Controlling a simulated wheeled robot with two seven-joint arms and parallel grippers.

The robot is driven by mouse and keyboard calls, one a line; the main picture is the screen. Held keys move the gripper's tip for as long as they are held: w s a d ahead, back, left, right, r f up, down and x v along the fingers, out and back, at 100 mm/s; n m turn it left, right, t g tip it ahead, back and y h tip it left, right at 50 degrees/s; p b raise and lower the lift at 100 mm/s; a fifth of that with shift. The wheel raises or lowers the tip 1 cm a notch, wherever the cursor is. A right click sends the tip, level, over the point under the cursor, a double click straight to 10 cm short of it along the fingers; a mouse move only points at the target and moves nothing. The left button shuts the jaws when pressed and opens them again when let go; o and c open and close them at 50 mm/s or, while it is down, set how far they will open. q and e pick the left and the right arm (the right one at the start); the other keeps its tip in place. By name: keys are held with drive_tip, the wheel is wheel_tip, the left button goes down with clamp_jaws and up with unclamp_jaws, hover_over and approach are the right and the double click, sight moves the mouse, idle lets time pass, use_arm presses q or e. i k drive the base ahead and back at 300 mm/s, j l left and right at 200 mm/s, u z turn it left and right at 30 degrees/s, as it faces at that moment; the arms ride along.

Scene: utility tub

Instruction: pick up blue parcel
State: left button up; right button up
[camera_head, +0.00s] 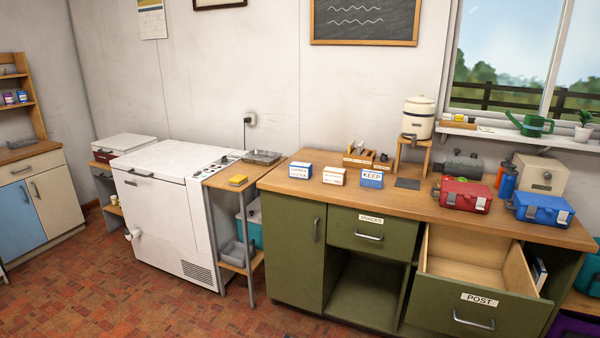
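Two small blue boxes stand on the wooden top of the green counter. The left blue box (300,170) has a white label whose text is too small to read. The right blue box (371,184) has a white label reading "KEEP". A tan box (334,181) with a white label stands between them. I cannot tell from the view alone which blue box is the parcel. Neither of my grippers is in view.
The counter's "POST" drawer (480,300) is pulled open and looks mostly empty. A red case (463,204) and a blue case (540,215) stand at the counter's right. A dark flat pad (407,183) lies beside the "KEEP" box. A white chest (165,215) stands left.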

sight(298, 170)
drive_tip(key=i+j+z, duration=0.1)
drive_tip(key=i, duration=0.35)
drive_tip(key=i+j+z, duration=0.1)
drive_tip(key=i+j, duration=0.25)
drive_tip(key=i+j+z, duration=0.15)
drive_tip(key=i+j, duration=0.15)
drive_tip(key=i, duration=0.3)
